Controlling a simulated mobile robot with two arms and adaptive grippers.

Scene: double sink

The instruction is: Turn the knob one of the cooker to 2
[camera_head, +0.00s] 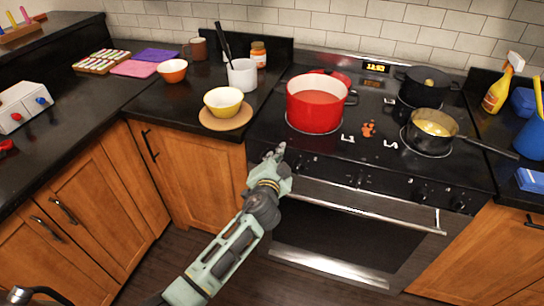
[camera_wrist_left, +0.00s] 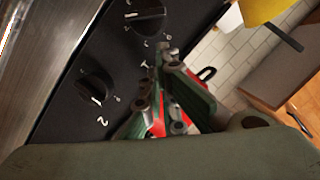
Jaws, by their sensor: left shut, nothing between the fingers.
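The cooker (camera_head: 372,172) has a black top and a black front panel with dark knobs. My left gripper (camera_head: 277,152) is at the panel's left end in the head view, with its fingers shut and empty. In the left wrist view the fingertips (camera_wrist_left: 168,58) are close to the panel. A dark knob (camera_wrist_left: 96,87) with a white mark and the printed labels 1 and 2 is left of the fingers. Another knob (camera_wrist_left: 146,12) is above them. I cannot tell whether the fingers touch the panel. My right gripper is not in view.
A red pot (camera_head: 315,108) stands on the left burner, above the panel. A pan of yellow food (camera_head: 434,125) is on the right, its handle over the edge. The oven handle (camera_head: 370,204) sticks out below the panel. A yellow bowl (camera_head: 223,101) stands left of the cooker.

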